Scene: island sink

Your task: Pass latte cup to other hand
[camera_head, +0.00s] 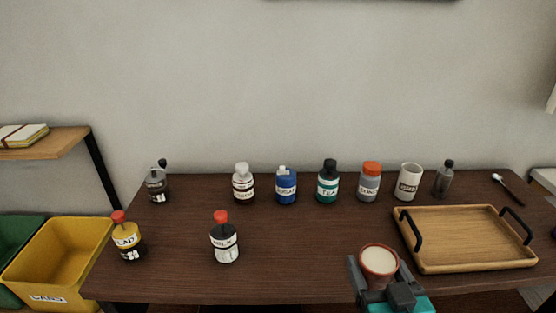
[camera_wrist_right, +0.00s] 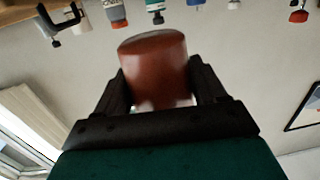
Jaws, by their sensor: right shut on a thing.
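The latte cup (camera_head: 379,261) is reddish brown with a pale cream drink inside, and it is upright near the front edge of the table. My right gripper (camera_head: 376,285) is shut on it. In the right wrist view the cup (camera_wrist_right: 155,65) sits between the two dark fingers of my right gripper (camera_wrist_right: 158,88), one on each side. My left gripper is in neither view.
A wooden tray (camera_head: 470,240) with black handles lies right of the cup. The table between milk bottle and cup is clear.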

